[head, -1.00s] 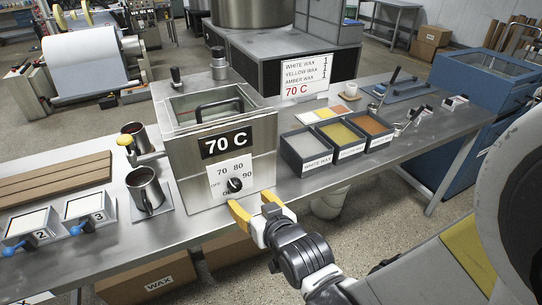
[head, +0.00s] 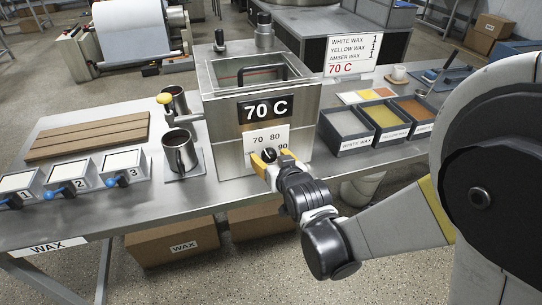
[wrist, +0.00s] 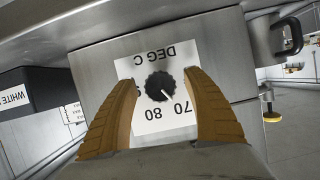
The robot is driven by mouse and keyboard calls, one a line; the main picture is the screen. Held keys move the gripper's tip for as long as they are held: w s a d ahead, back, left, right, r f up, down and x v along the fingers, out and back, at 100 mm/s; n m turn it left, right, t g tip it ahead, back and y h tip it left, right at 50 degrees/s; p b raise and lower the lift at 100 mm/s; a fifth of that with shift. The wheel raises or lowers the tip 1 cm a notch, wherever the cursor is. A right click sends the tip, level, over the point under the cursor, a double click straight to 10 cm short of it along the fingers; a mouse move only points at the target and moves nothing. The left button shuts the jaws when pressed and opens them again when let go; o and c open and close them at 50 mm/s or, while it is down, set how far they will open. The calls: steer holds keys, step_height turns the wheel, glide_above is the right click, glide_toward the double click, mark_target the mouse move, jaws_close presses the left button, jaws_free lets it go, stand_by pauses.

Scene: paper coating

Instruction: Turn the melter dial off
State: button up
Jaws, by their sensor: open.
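The melter (head: 225,142) is a steel box on the bench with a lid handle and a display reading 70 C. Its black round dial (head: 269,155) sits on a white scale plate low on the front. In the wrist view the dial (wrist: 159,87) appears upside down, its white pointer mark towards the 70. My gripper (head: 272,160) is open in front of the plate, with one yellow finger on each side of the dial. The wrist view shows gaps between the dial and both fingers (wrist: 157,76). The off mark is hidden from me.
Metal mugs (head: 181,152) stand left of the melter. Wax bins (head: 345,125) stand on its right, with a sign (head: 354,55) behind them. Numbered trays (head: 75,180) and wooden boards (head: 90,137) lie on the left of the bench. Boxes (head: 172,243) sit underneath.

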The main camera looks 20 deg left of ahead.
steer(key=c, duration=1.2)
steer(key=shift+n+t+h+b, duration=0.4)
steer(key=shift+n+h+b, duration=0.15)
steer(key=shift+n, duration=0.55)
steer(key=shift+n+t+h+b, duration=0.45)
steer(key=shift+n+t+h, duration=0.25)
steer(key=shift+n, duration=0.5)
steer(key=n+t+h, duration=0.1)
steer(key=n, duration=0.2)
steer(key=shift+n+t, duration=0.3)
steer(key=shift+h, duration=0.35)
